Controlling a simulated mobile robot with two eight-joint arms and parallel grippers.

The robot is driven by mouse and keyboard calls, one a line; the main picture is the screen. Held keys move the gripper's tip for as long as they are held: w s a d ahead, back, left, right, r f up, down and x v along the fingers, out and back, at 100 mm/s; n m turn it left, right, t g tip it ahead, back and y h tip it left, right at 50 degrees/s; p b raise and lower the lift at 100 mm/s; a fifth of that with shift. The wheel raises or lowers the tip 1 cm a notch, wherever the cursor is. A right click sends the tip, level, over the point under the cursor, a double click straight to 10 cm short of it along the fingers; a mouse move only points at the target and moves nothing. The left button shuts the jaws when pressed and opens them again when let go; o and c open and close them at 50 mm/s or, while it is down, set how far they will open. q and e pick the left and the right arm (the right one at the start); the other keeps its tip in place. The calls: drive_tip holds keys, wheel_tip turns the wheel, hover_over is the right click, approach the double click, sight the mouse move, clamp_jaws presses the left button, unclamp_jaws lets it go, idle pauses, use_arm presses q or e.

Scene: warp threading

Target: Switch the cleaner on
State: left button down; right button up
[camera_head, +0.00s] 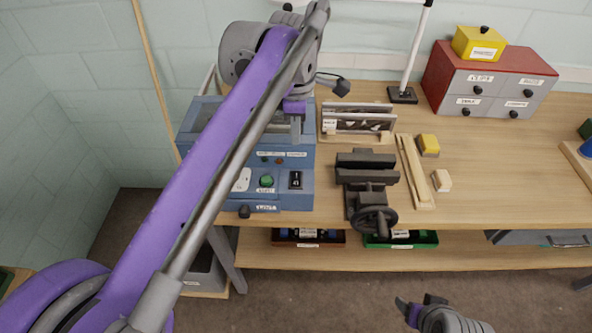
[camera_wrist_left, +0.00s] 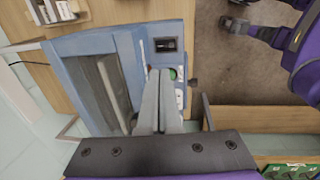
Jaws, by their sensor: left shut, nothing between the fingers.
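The cleaner is a blue box (camera_head: 295,190) with a lidded top at the left end of the bench. Its front panel carries a green button (camera_head: 266,181), a black switch (camera_head: 295,180) and a white dial plate (camera_head: 241,180). My left gripper (camera_head: 295,138) points down over the cleaner, its fingers shut and empty. In the left wrist view the closed fingers (camera_wrist_left: 164,73) overlap the panel beside the green button (camera_wrist_left: 174,73), with the black switch (camera_wrist_left: 166,44) just beyond. I cannot tell whether they touch. My right gripper (camera_head: 417,304) hangs low in front of the bench, fingers apart.
A black vise (camera_head: 367,180) stands right of the cleaner, with a slotted rack (camera_head: 357,120) behind it. Wooden strips (camera_head: 416,172), a yellow block (camera_head: 428,145) and a red drawer cabinet (camera_head: 500,68) stand further right. Red (camera_head: 308,243) and green (camera_head: 400,245) trays sit on the lower shelf.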

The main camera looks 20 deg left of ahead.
use_arm(q)
drive_tip(key=b, duration=0.1)
approach(296, 174)
drive_tip(key=f, duration=0.4)
drive_tip(key=w+f, duration=0.1)
drive_tip(key=f, duration=0.1)
drive_tip(key=shift+a+f, duration=0.1)
drive_tip(key=shift+f, duration=0.3)
